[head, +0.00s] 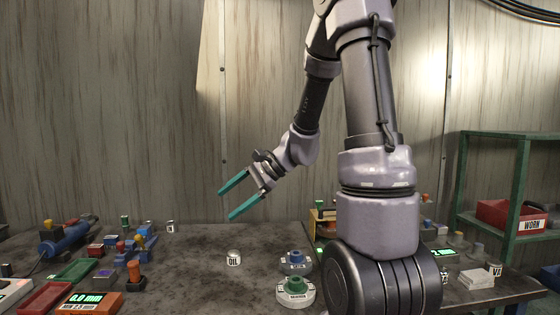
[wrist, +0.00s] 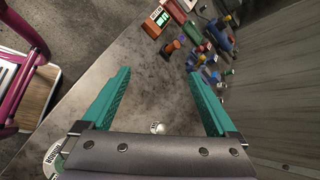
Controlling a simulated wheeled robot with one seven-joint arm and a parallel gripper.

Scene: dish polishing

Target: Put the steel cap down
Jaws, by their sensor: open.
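My gripper (head: 226,205) is open, with its two teal fingers spread in the air above the table. Nothing is between the fingers in the wrist view (wrist: 158,73). A small pale jar labelled OIL (head: 234,256) stands upright on the bare table, below and apart from the fingers. Its top is greyish, but I cannot tell whether that is the steel cap. The jar also shows small in the wrist view (wrist: 157,128), near the gripper's body. I cannot pick out a separate steel cap in either view.
A blue-topped wheel (head: 296,261) and a green-topped wheel (head: 295,289) sit right of the jar. Trays, a display (head: 90,303) and a blue tool (head: 66,240) crowd the left. A green shelf with a red bin (head: 508,214) stands right. The middle table is mostly clear.

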